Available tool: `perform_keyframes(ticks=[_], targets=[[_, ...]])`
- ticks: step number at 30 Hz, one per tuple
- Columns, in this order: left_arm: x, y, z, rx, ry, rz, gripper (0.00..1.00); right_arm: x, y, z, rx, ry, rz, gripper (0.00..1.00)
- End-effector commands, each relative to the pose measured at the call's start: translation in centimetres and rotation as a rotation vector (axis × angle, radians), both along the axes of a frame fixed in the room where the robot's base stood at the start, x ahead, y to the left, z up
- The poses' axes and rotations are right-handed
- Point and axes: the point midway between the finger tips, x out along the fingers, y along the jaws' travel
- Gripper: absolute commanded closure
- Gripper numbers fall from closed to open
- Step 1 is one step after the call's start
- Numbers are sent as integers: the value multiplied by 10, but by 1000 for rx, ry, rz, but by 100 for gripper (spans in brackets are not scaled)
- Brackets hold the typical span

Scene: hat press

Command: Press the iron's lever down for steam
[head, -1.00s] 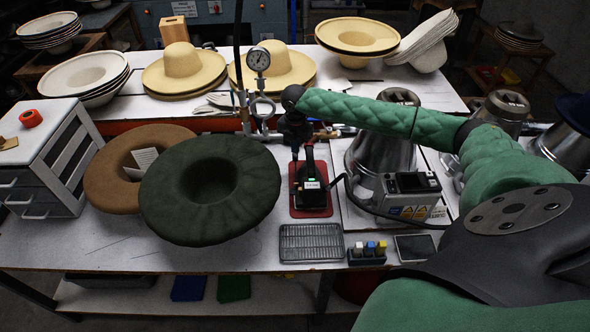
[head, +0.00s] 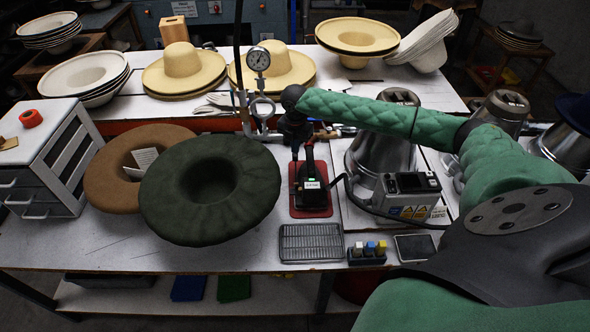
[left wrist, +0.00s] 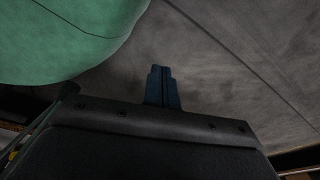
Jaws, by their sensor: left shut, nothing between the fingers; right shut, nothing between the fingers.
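My right arm reaches in from the right in a green quilted sleeve. My right gripper (head: 297,153) is shut and points down at the back end of the iron, where the lever would be. The dark gripper and the iron overlap there, so I cannot make out the lever or whether they touch. My left gripper (left wrist: 161,70) is shut and empty in the left wrist view, over a plain grey floor, away from the iron.
A dark green hat (head: 210,220) and a brown hat (head: 110,180) lie left of the iron. A metal rack (head: 311,243) lies in front of it. A steel boiler (head: 370,155) with a control box (head: 408,190) stands right. A pressure gauge (head: 258,60) rises behind.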

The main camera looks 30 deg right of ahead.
Motion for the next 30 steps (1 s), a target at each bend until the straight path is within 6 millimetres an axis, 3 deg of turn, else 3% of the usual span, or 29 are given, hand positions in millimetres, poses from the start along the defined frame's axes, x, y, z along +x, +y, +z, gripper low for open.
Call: perform_keyframes(ticks=[4, 30], targets=[[2, -17, 0, -15, -2, 3, 100, 0, 0, 0, 0, 0, 0, 100], [0, -12, -3, -11, 0, 2, 100, 0, 0, -13, 0, 0, 0, 100]])
